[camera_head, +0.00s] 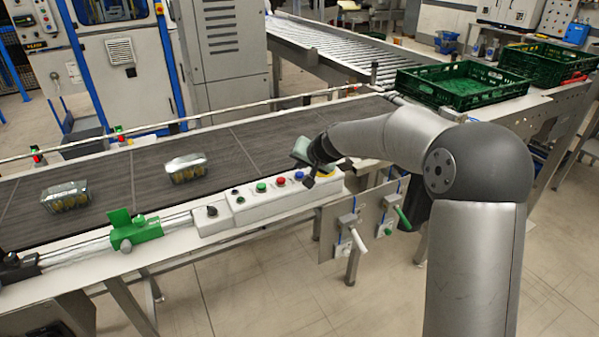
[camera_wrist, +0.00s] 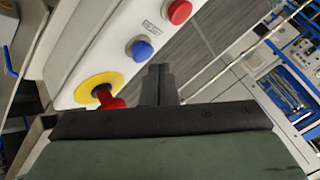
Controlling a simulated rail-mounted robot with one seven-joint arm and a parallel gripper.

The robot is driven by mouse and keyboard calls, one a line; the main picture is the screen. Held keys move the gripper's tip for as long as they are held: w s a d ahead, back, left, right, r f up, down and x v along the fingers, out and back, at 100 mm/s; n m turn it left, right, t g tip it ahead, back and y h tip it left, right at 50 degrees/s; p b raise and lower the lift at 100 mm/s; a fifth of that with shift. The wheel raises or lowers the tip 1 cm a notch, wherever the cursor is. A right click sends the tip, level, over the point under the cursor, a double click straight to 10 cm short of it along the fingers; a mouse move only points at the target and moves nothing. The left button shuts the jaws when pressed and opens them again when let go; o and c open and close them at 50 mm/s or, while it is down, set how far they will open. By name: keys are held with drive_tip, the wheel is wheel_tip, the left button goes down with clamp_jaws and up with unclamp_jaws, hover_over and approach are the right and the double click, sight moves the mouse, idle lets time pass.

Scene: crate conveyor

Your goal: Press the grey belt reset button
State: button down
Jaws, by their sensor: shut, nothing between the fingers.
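The white control box (camera_head: 262,205) runs along the near edge of the belt. It carries small dark buttons at its left end, then a green button (camera_head: 261,187), a red button (camera_head: 281,181) and a blue button (camera_head: 299,175). I cannot make out a clearly grey button in either view. My gripper (camera_head: 309,181) is shut and empty, pointing down close to the box's right end. In the wrist view my shut fingers (camera_wrist: 159,84) lie beside the blue button (camera_wrist: 142,49) and the red-knobbed yellow emergency stop (camera_wrist: 99,89). Whether they touch the box is unclear.
Two clear packs, left (camera_head: 65,196) and right (camera_head: 186,168), sit on the dark belt (camera_head: 110,180). A green clamp (camera_head: 133,230) is on the front rail. Green crates (camera_head: 462,100) stand at the back right. Levers hang below the box's right end.

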sight(301, 176)
drive_tip(key=shift+r, duration=0.15)
drive_tip(key=shift+r+p, duration=1.55)
drive_tip(key=shift+r, duration=0.9)
drive_tip(key=s+d+f+g+h, duration=0.2)
drive_tip(key=s+d, duration=0.4)
drive_tip(key=s, duration=0.8)
drive_tip(key=s+d+f+n+g+h, duration=0.1)
drive_tip(key=s+d, duration=0.5)
drive_tip(key=s, duration=0.8)
drive_tip(key=s+d+f+g+h, duration=0.2)
drive_tip(key=s+d+g, duration=0.2)
drive_tip(key=s, duration=1)
drive_tip(key=d, duration=0.2)
drive_tip(key=shift+s+d+f+n+h, duration=0.3)
drive_tip(key=shift+s+d+f+n, duration=0.05)
drive_tip(key=shift+n, duration=0.05)
